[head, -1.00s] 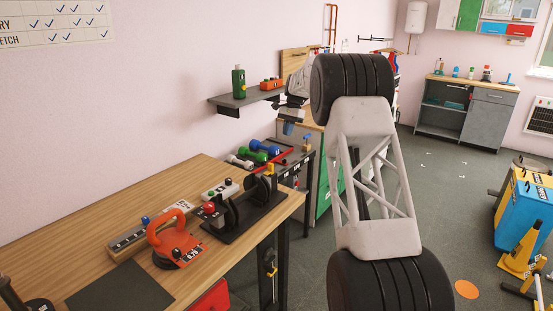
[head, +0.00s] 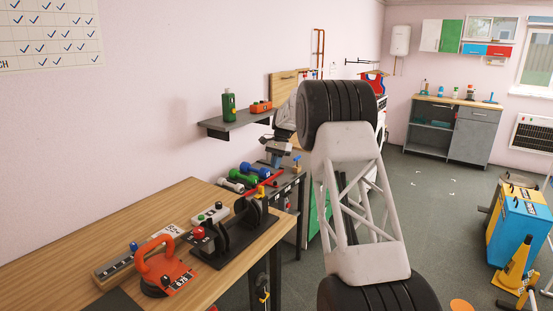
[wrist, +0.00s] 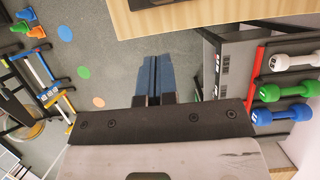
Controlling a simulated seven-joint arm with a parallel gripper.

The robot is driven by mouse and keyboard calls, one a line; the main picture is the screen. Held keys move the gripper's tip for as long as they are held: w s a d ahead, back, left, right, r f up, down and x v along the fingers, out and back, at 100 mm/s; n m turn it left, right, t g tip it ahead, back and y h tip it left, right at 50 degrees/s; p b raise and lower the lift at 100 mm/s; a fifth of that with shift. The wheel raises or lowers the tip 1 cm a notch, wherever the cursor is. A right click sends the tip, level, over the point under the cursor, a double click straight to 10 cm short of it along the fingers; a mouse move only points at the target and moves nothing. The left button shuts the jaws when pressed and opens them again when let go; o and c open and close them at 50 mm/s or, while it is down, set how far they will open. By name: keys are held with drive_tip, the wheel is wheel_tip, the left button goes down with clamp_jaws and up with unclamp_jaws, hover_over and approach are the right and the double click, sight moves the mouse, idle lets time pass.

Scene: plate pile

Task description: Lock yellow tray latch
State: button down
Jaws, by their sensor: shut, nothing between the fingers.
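My gripper (head: 274,158) shows in the head view beyond the far end of the wooden bench, partly behind my arm. In the wrist view its blue fingers (wrist: 154,68) are together and empty, with grey floor beyond them. A yellow part (head: 262,191) stands on the black plate stand (head: 214,252) at the bench's far end. Another small yellow part (head: 263,289) is on the dark upright below the bench edge. I cannot tell which of these is the tray latch or whether it is locked. My gripper appears apart from both.
The wooden bench (head: 90,250) bears an orange kettlebell-like weight (head: 163,270) and a control box (head: 210,215). Its edge crosses the top of the wrist view (wrist: 220,14). A rack with a red bar (wrist: 255,72) holds dumbbells (wrist: 283,115) close to the right.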

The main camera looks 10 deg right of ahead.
sight(262, 187)
drive_tip(key=s+a+f, duration=0.4)
drive_tip(key=f, duration=0.1)
drive_tip(key=shift+s+a+f, duration=0.2)
idle(0.6)
drive_tip(key=shift+s+a, duration=0.8)
drive_tip(key=shift+s, duration=0.05)
drive_tip(key=shift+f, duration=0.1)
